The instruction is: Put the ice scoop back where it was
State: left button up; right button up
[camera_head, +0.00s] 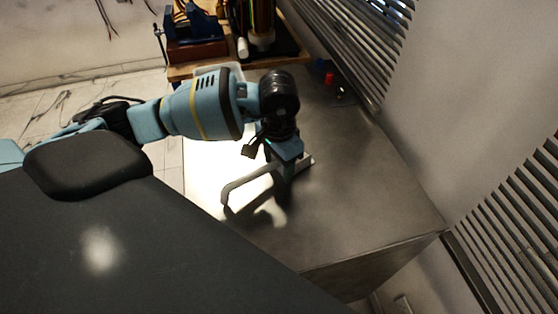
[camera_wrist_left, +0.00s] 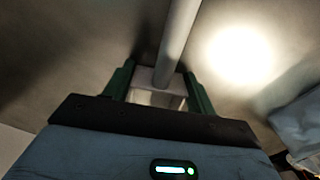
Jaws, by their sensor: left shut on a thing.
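My left gripper (camera_head: 289,162) is low over a grey metal counter (camera_head: 352,190). It is shut on a grey bent bar (camera_head: 248,184), which looks like a handle. One end of the bar turns down to the left of the gripper, and a short part shows to its right. In the left wrist view, the bar (camera_wrist_left: 176,42) runs away from between the green fingers of the gripper (camera_wrist_left: 160,72). I cannot tell whether the bar belongs to the ice scoop or is fixed to the counter. No scoop bowl shows. My right gripper is not in view.
A blue vise (camera_head: 194,26) and a dark cylindrical device (camera_head: 259,28) stand on a wooden bench behind the counter. A small red object (camera_head: 329,78) lies at the counter's back right. Louvred panels (camera_head: 350,45) border the right side. The counter's front right is clear.

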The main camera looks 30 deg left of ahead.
pick_arm(q)
jog(key=shift+f, duration=0.1)
jog(key=o, duration=1.1)
notch_tip(320, 180, up, 8)
jog(key=shift+f, duration=0.1)
jog(key=o, duration=0.4)
